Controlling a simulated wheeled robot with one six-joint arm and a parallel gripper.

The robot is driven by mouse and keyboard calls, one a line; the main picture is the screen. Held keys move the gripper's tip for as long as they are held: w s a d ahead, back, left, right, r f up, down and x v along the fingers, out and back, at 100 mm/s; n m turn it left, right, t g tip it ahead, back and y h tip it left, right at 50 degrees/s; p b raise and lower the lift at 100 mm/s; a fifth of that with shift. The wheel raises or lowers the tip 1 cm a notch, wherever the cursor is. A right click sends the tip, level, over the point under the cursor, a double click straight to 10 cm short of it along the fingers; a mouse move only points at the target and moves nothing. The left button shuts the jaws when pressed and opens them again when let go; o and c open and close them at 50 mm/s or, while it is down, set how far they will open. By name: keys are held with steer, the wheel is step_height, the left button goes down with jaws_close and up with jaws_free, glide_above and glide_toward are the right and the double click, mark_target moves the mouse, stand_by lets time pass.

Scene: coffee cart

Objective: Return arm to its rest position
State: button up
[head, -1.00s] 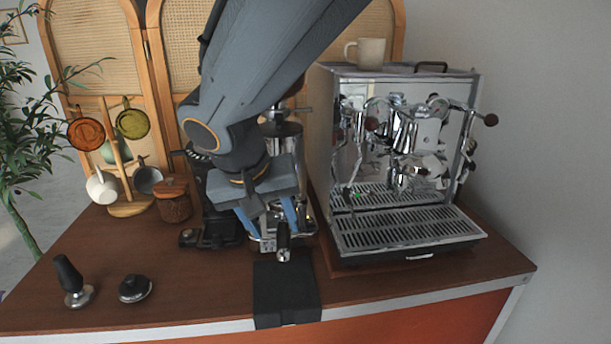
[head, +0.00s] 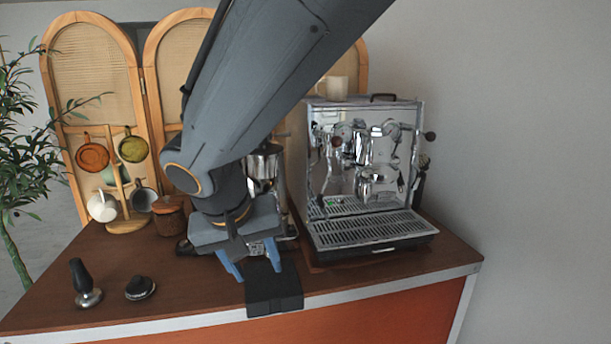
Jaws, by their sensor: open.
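My gripper (head: 255,268) hangs from my grey arm over the middle of the wooden counter, just behind and above the black mat at the front edge. Its two blue fingers are spread apart with nothing seen between them. My arm crosses the view from the upper right and hides part of the grinder and of the wicker screen.
The espresso machine (head: 372,180) with a mug (head: 332,88) on top stands to the right. The black mat (head: 272,291) lies at the front edge. A tamper (head: 84,285), a dark round tool (head: 139,288), a wooden-lidded jar (head: 168,218) and a mug tree (head: 127,224) are left.

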steer(key=s+d+f+g, duration=0.1)
steer(key=d+f, duration=0.3)
steer(key=d, duration=0.5)
steer(key=s+d+f+m+g+y, duration=0.1)
steer(key=s+d+f, duration=0.2)
steer(key=d, duration=0.7)
steer(key=s+d+f+m+g, duration=0.1)
steer(key=s+d+f, duration=0.1)
steer(key=d+f, duration=0.3)
steer(key=d, duration=0.4)
steer(key=shift+d+g, duration=0.25)
steer(key=shift+g, duration=0.05)
steer(key=shift+f, duration=0.1)
steer(key=shift+c, duration=0.3)
